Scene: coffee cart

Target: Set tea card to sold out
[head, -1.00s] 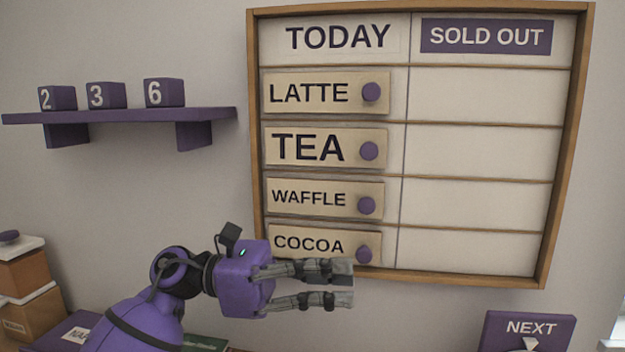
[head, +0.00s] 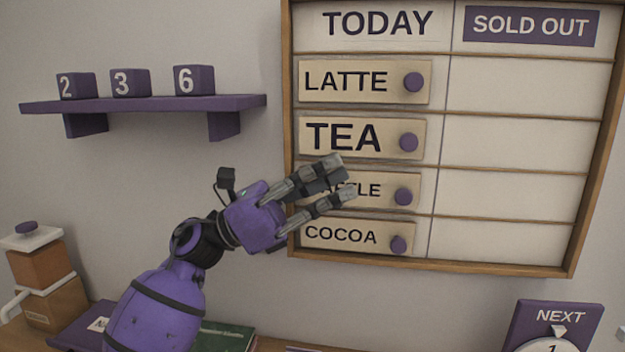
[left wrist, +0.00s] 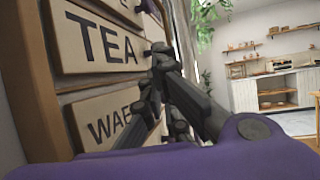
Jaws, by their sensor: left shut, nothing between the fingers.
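The tea card (head: 343,139) sits in the left TODAY column of the wall board, in the second row, with a round purple knob (head: 408,142) at its right end. The sold out column (head: 525,145) beside it is empty in the tea row. My left gripper (head: 343,177) is shut and empty. It points up and right in front of the waffle card, just below the tea card, and hides part of the waffle lettering. In the left wrist view the tea card (left wrist: 98,42) is at the upper left, and the dark fingers cover its right end.
The latte card (head: 350,82) is above, and the waffle card (head: 380,190) and cocoa card (head: 345,236) are below, each with a knob. A purple shelf (head: 150,103) with number blocks is left. A NEXT sign (head: 560,318) stands lower right.

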